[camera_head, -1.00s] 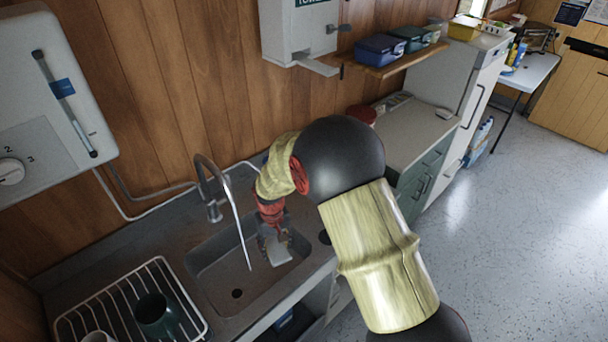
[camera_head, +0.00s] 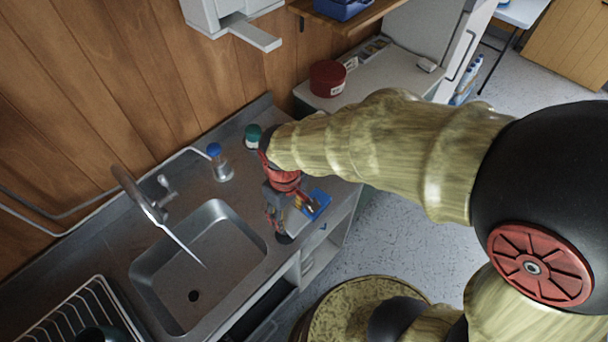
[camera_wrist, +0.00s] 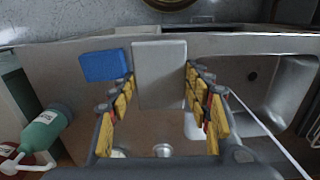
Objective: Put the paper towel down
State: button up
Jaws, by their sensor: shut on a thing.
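My gripper (camera_head: 287,212) is over the counter (camera_head: 208,195), just right of the sink in the head view. In the wrist view its yellow-padded fingers (camera_wrist: 160,108) stand on either side of a flat, pale grey-white paper towel (camera_wrist: 158,70), which they hold. The towel hangs flat beyond the fingertips, close to the counter's front edge. I cannot tell whether it touches the counter. In the head view my gripper mostly hides it. A blue sponge (camera_head: 318,205) lies beside it; it also shows in the wrist view (camera_wrist: 104,65).
The sink (camera_head: 165,275) and tap (camera_head: 140,195) are left of my gripper. A blue-capped bottle (camera_head: 219,165) and a green-topped bottle (camera_head: 253,134) stand behind it. A dish rack (camera_head: 70,315) is far left. A red tin (camera_head: 327,78) stands on the cabinet behind.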

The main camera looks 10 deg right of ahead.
jog(key=w+f, duration=0.3)
jog(key=w, duration=0.1)
jog(key=w+f+b, duration=0.1)
jog(key=w+f, duration=0.2)
jog(key=w, duration=0.1)
jog(key=w+f+b, duration=0.1)
jog(key=w+f, duration=0.2)
jog(key=w, duration=0.1)
jog(key=shift+w+d, duration=0.2)
jog(key=shift+w, duration=0.05)
jog(key=shift+w+f+b, duration=0.25)
jog(key=shift+f+b, duration=0.05)
jog(key=shift+f, duration=0.05)
jog(key=shift+f+b, duration=0.45)
jog(key=shift+f, duration=1.05)
jog(key=shift+f, duration=0.15)
jog(key=o, duration=1)
